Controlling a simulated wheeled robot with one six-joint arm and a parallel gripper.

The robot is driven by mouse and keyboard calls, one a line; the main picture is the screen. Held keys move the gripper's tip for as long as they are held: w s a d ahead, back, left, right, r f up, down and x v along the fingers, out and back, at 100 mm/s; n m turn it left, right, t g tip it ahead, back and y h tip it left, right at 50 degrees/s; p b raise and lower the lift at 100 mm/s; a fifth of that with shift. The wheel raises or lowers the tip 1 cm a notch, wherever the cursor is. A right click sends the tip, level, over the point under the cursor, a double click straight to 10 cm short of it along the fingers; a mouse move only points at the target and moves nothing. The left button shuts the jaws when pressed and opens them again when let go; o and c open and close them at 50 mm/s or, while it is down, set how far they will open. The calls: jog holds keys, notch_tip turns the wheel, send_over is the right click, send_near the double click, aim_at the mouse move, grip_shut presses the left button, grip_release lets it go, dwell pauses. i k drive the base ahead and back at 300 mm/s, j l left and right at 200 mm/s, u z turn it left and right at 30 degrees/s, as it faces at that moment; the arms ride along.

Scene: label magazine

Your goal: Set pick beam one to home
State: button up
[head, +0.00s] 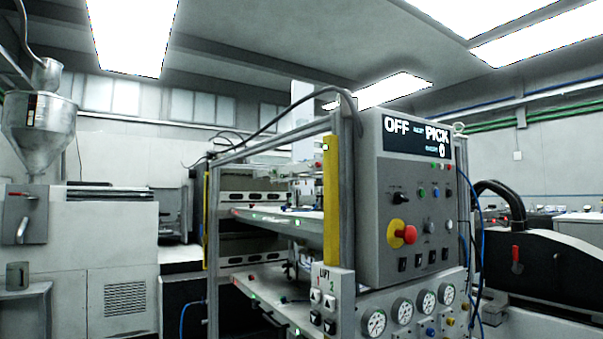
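The label magazine machine stands in the middle of the head view, with a grey control box (371,160) on its right. The box's display (416,138) reads "OFF" and "PICK" in large letters, with a "0" below; its smaller text is too small to read. A small box marked "LIFT" (333,292), with columns 1 and 2, carries white and black push buttons. Which control belongs to pick beam one cannot be told. Two shelf levels (283,222) show inside the frame. My gripper is not in view.
A red emergency stop (411,234) on yellow juts from the control box. Several gauges (402,310) sit below it. Yellow posts (331,210) edge the frame. A hopper (40,130) stands at left; a black machine (540,268) with a hose is at right.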

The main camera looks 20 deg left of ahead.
aim_at(300, 168)
jog(key=j+u, duration=0.1)
jog(key=j, duration=0.45)
jog(key=i+j+u, duration=0.1)
jog(key=j, duration=0.4)
jog(key=i+j, duration=0.15)
jog(key=j, duration=0.4)
jog(key=i+j+u, duration=0.15)
jog(key=j, duration=0.35)
jog(key=i+j+u, duration=0.1)
jog(key=i+l, duration=0.1)
jog(key=l, duration=0.15)
